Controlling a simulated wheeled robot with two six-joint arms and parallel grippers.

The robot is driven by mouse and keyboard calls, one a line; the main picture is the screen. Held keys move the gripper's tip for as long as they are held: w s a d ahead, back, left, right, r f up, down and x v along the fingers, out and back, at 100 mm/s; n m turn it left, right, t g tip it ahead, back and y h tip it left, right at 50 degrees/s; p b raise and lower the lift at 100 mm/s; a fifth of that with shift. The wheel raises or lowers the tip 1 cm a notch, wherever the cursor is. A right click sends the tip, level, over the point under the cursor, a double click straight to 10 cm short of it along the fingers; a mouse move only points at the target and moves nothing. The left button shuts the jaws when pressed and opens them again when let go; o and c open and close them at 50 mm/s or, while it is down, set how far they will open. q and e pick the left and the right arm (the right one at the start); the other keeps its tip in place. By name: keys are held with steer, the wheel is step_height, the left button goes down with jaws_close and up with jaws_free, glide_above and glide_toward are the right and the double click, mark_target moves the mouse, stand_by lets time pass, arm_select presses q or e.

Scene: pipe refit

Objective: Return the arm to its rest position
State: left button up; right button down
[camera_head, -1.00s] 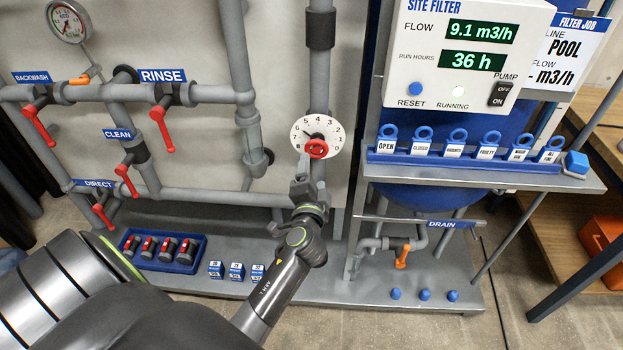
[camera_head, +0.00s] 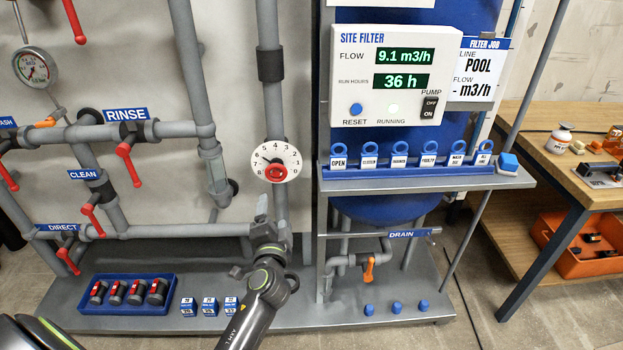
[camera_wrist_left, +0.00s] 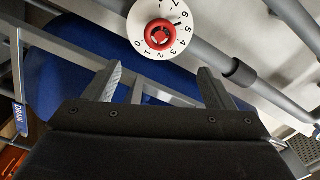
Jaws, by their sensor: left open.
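My left gripper (camera_head: 263,208) is in the head view just below the round white dial (camera_head: 276,160) with its red knob (camera_head: 275,172). It is open, and it appears apart from the knob. In the left wrist view its two fingers (camera_wrist_left: 160,85) stand wide apart with nothing between them. The dial (camera_wrist_left: 184,44) and the red knob (camera_wrist_left: 160,34) show beyond the fingertips there. My left forearm comes up from the bottom edge of the head view. My right gripper is not seen.
Grey pipes with red-handled valves (camera_head: 130,163) fill the panel on the left. A blue tray (camera_head: 172,280) with red-handled parts sits on the low base. A shelf (camera_head: 440,183) with a row of tags juts out at the right. A wooden bench (camera_head: 540,135) stands farther right.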

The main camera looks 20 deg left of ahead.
arm_select(q)
steer(key=s+d+f+n+g+h+p, duration=0.1)
steer(key=s+f+g+h+p, duration=0.15)
steer(key=s+f, duration=0.75)
steer(key=s+f+n+g+h+p, duration=0.15)
steer(key=f+g, duration=0.25)
steer(key=f, duration=1.5)
steer(key=s+f+n+g+h+p, duration=0.1)
steer(key=s+f, duration=0.4)
steer(key=s, duration=0.7)
steer(key=s+d+f+n+g+h+p, duration=0.1)
steer(key=s+f+g, duration=0.3)
steer(key=s, duration=0.8)
steer(key=s+d+f+n+g+h, duration=0.1)
steer(key=s+f+n+g, duration=0.2)
steer(key=s, duration=0.9)
step_height(320, 180, down, 4)
steer(key=shift+r+n+p, duration=0.2)
steer(key=shift+n+p, duration=0.15)
steer(key=shift+p, duration=0.05)
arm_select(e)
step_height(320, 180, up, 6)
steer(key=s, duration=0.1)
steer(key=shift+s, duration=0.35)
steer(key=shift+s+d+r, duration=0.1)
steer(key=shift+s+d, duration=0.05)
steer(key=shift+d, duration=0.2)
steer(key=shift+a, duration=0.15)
arm_select(q)
steer(key=shift+a, duration=0.1)
